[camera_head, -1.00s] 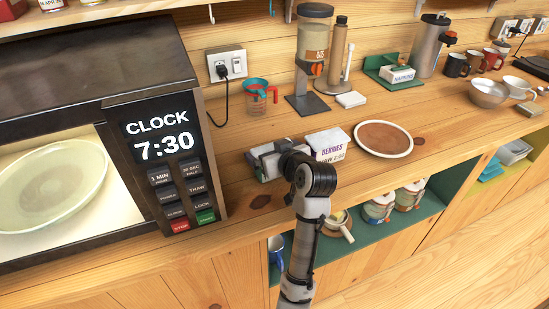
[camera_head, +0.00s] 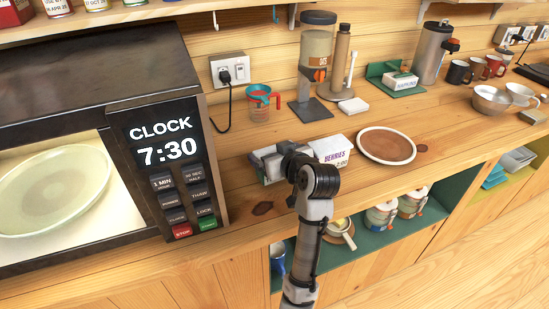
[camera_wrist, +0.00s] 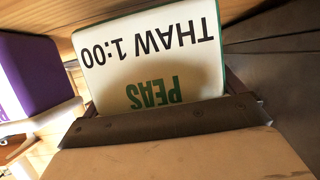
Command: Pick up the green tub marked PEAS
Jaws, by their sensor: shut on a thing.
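The PEAS tub (camera_wrist: 150,60) fills the middle of the wrist view. Its pale face reads THAW 1:00 and PEAS upside down, with green lettering and a green edge. My gripper (camera_wrist: 165,120) is shut on this tub, its dark bar across the face's near end. In the head view my gripper (camera_head: 267,162) is over the counter just right of the microwave, and the arm and gripper hide most of the tub. I cannot tell whether the tub touches the counter.
A white BERRIES tub (camera_head: 333,149) stands close to the right; its purple side (camera_wrist: 25,75) shows in the wrist view. A brown plate (camera_head: 386,144) lies beyond it. The microwave (camera_head: 150,75) is close on the left. A measuring jug (camera_head: 260,105) and dispenser (camera_head: 316,75) stand behind.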

